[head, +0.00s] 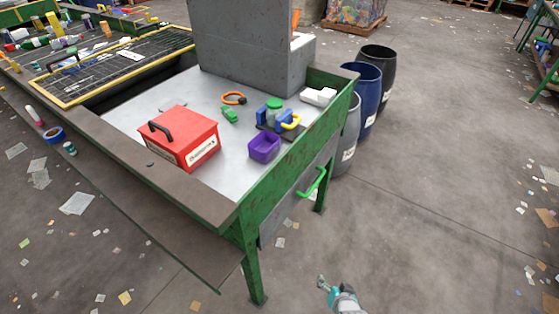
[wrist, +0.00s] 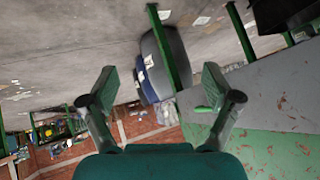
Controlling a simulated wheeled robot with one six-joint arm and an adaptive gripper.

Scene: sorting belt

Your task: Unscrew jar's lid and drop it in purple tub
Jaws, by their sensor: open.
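In the head view a jar (head: 272,115) with a green lid (head: 274,103) stands upright in a dark holder with blue and yellow parts (head: 291,122) on the metal bench top. The small purple tub (head: 264,148) sits just in front of the holder, nearer the bench edge. My gripper (head: 322,284) is low at the bottom of the head view, over the floor and well away from the bench. In the wrist view my gripper (wrist: 160,92) has its two fingers spread with nothing between them. Jar and tub do not show in the wrist view.
A red toolbox (head: 181,137) stands left on the bench (head: 130,115). A green clip-like item (head: 229,115), an orange ring (head: 233,98) and a white box (head: 318,96) lie near the jar. A grey block stands behind. Barrels (head: 367,85) stand right of the bench; the floor in front is open.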

